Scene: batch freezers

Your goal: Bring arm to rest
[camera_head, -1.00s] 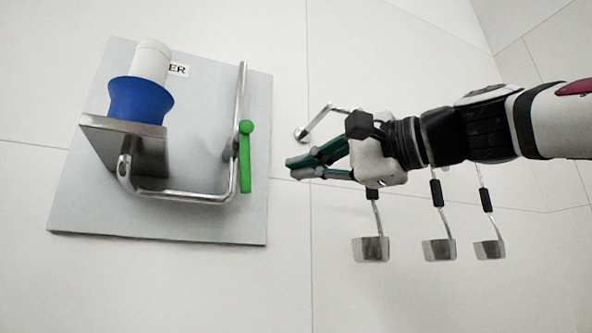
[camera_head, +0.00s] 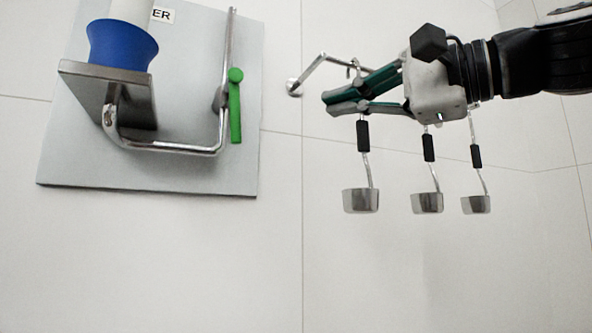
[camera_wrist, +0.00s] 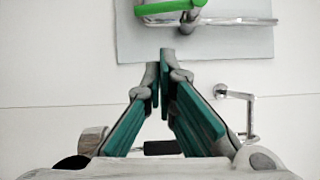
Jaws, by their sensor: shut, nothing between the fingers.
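My gripper (camera_head: 328,104) is at the upper right of the head view, shut and empty, its green-padded fingers pointing left. It is apart from the wall panel and overlaps the hanging scoops in the picture. In the wrist view my gripper (camera_wrist: 160,58) also shows closed fingertips, with the grey panel beyond them.
A grey wall panel (camera_head: 190,170) at left carries a metal pipe frame, a blue cup-shaped part (camera_head: 122,45) and a green lever (camera_head: 235,110). Three scoops (camera_head: 360,200) hang from a metal rail (camera_head: 312,68) behind my gripper. The wall below is clear.

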